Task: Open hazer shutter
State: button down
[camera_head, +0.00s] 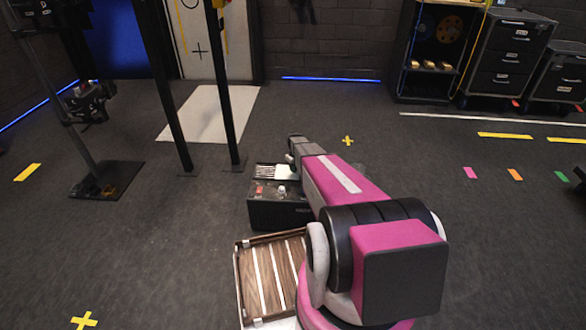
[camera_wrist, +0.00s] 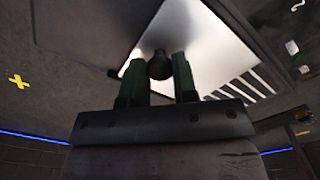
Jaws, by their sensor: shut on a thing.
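The hazer (camera_head: 278,212) is a low black box on the floor, partly behind my arm. A red switch (camera_head: 259,189) and a small pale knob sit on its top. A pale panel with slats (camera_head: 268,171) shows at its far end. In the wrist view, my gripper (camera_wrist: 159,72) has its two green fingers shut on a dark round knob (camera_wrist: 159,65). The knob stands in front of a pale, shiny plate (camera_wrist: 205,40), which looks like the shutter. Pale slots (camera_wrist: 245,85) show to its right. In the head view my fingers are hidden or too small to tell.
A wooden slatted crate (camera_head: 240,285) lies just in front of the hazer. A stand with a black base plate (camera_head: 105,180) and two dark posts (camera_head: 230,110) are to the left. Black cases (camera_head: 505,55) stand at the back right. Open floor lies right of my arm.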

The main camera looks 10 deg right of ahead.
jog(key=c, duration=0.9)
grip_release()
jog(key=shift+r, duration=0.1)
notch_tip(320, 180, up, 11)
